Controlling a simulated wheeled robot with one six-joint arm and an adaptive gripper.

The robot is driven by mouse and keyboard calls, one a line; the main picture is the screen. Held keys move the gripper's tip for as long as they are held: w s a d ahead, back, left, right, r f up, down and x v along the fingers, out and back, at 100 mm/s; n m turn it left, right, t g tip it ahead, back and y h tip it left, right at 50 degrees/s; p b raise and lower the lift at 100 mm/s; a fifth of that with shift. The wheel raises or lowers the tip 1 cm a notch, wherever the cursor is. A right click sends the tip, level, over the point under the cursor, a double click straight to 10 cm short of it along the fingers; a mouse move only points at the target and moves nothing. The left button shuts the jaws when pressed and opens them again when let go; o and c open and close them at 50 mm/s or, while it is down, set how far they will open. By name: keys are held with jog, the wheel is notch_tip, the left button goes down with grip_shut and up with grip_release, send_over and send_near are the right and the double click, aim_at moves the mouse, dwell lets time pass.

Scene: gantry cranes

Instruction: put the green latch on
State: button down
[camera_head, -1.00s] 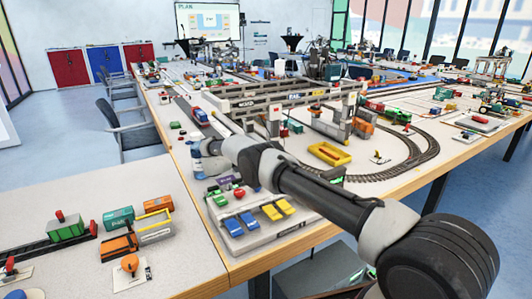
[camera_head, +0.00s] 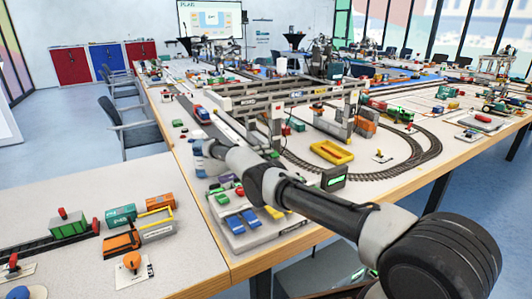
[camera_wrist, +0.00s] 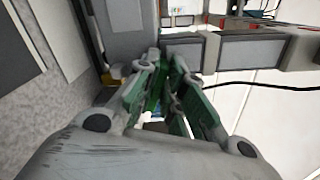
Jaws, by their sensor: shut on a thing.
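In the wrist view my gripper (camera_wrist: 160,85) has its two fingers close together around a narrow green piece (camera_wrist: 154,98), which looks like the green latch. Its outline is mostly hidden between the fingers and their green-looking pads. A grey block-like structure (camera_wrist: 130,32) lies just beyond the fingertips. In the head view the wrist end of my arm is over the table's left part near the gantry crane (camera_head: 285,97); the fingers are too small and covered to make out there.
A light tray (camera_head: 262,238) at the table's near corner holds blue (camera_head: 242,219), yellow (camera_head: 273,212) and green pieces. A yellow open bin (camera_head: 331,152) and a black box with a green display (camera_head: 334,178) stand right of the arm. Curved track (camera_head: 425,155) runs on the right.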

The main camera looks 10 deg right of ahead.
aim_at(272, 129)
jog(key=shift+f, duration=0.1)
jog(key=c, duration=1.5)
grip_release()
jog(key=shift+a, duration=0.1)
jog(key=shift+r, duration=0.2)
notch_tip(272, 129, up, 10)
jog(key=shift+f, duration=0.15)
jog(key=shift+c, duration=0.6)
